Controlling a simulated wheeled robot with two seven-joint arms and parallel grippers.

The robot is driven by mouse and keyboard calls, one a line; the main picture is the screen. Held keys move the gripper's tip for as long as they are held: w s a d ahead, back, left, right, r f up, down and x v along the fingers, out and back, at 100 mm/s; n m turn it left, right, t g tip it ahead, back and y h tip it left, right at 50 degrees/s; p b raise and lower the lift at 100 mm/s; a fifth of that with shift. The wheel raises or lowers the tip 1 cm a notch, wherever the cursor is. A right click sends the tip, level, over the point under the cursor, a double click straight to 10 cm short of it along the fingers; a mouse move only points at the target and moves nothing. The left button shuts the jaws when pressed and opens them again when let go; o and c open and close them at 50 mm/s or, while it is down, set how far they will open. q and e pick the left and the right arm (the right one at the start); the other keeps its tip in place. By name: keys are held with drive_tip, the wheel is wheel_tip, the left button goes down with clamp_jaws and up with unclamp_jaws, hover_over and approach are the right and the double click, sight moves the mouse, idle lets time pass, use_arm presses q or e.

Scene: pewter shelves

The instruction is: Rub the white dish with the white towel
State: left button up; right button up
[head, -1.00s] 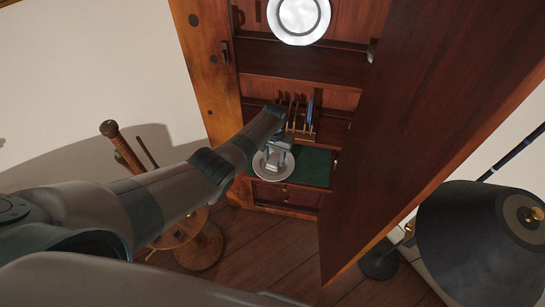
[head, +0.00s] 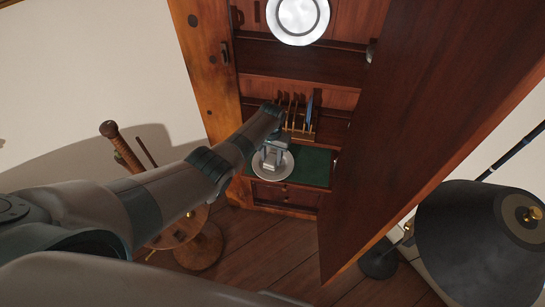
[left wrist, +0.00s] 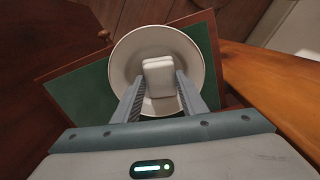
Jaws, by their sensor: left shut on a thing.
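The white dish (head: 285,170) lies on a green surface in the open cabinet; in the left wrist view the dish (left wrist: 127,57) is round with a raised rim. My left gripper (head: 271,163) is over the dish. In the left wrist view my left gripper (left wrist: 160,92) is shut on a small white folded block, the white towel (left wrist: 159,76). The towel is over the middle of the dish and appears to touch it, though exact contact is hard to tell. My right gripper is not in view.
The green mat (head: 314,166) lines the lower shelf. Another white plate (head: 299,16) is higher up. The open cabinet door (head: 410,130) blocks the right side. A black lamp (head: 480,245) stands at right.

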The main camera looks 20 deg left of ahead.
use_arm(q)
drive_tip(key=shift+d, duration=0.1)
drive_tip(key=shift+d, duration=0.55)
drive_tip(key=shift+a, duration=0.15)
drive_tip(key=shift+a, duration=0.5)
drive_tip(key=shift+d, duration=0.15)
drive_tip(key=shift+s+d+f, duration=0.1)
drive_tip(key=shift+d, duration=0.4)
drive_tip(key=shift+a, duration=0.1)
